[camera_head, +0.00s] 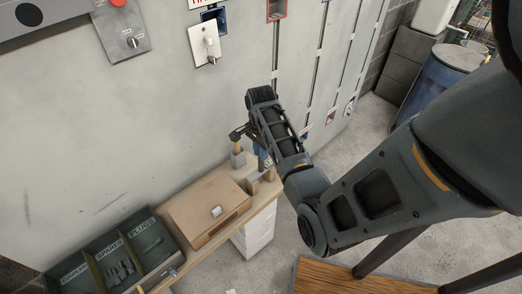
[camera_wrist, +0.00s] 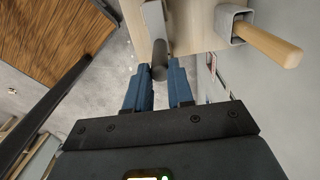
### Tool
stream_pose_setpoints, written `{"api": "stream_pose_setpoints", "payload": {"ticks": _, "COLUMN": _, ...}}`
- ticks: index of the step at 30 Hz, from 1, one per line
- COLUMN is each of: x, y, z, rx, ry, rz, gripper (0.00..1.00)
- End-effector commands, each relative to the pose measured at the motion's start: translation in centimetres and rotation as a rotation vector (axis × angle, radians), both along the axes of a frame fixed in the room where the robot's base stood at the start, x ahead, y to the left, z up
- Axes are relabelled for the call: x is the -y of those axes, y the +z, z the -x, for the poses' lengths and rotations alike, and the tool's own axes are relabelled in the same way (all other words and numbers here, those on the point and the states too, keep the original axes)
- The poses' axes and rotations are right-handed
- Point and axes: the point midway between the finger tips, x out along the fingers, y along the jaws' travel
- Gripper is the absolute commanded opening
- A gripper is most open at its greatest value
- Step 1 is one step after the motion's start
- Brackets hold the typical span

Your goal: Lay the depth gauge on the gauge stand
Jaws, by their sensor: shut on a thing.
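My gripper (camera_wrist: 160,88) has blue fingers, shut on the dark round end of what looks like the depth gauge (camera_wrist: 158,58). A flat grey part continues from that end to the top edge of the wrist view. In the head view my gripper (camera_head: 262,156) is over the far right end of the bench, and the gauge is mostly hidden there. A wooden peg (camera_wrist: 268,44) sits in a square grey socket (camera_wrist: 228,22), beside the held piece. It also shows in the head view (camera_head: 237,147). I cannot tell which part here is the gauge stand.
On the narrow bench (camera_head: 262,205) stand a brown box (camera_head: 208,205) with a small white piece on top and a dark labelled tray (camera_head: 110,258). The grey wall is close behind. A wooden table (camera_head: 345,280) is at the bottom right; a blue barrel (camera_head: 445,80) stands far right.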

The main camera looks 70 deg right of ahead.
Motion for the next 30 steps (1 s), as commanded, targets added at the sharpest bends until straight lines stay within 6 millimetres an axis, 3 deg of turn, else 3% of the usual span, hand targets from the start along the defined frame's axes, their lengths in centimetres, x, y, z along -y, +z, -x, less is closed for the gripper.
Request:
{"api": "stream_pose_setpoints", "payload": {"ticks": 6, "x": 0.0, "y": -0.3, "z": 0.0, "rx": 0.000, "ry": 0.000, "rz": 0.000, "gripper": 0.00}}
{"api": "stream_pose_setpoints", "payload": {"ticks": 7, "x": 0.0, "y": -0.3, "z": 0.0, "rx": 0.001, "ry": 0.000, "rz": 0.001, "gripper": 0.24}}
{"api": "stream_pose_setpoints", "payload": {"ticks": 16, "x": 0.0, "y": -0.3, "z": 0.0, "rx": 0.000, "ry": 0.000, "rz": 0.000, "gripper": 0.52}}
{"api": "stream_pose_setpoints", "payload": {"ticks": 25, "x": 0.0, "y": 0.1, "z": 0.0, "rx": 0.000, "ry": 0.000, "rz": 0.000, "gripper": 0.52}}
{"api": "stream_pose_setpoints", "payload": {"ticks": 30, "x": 0.0, "y": 2.3, "z": -0.1, "rx": 0.003, "ry": 0.001, "rz": 0.003, "gripper": 0.52}}
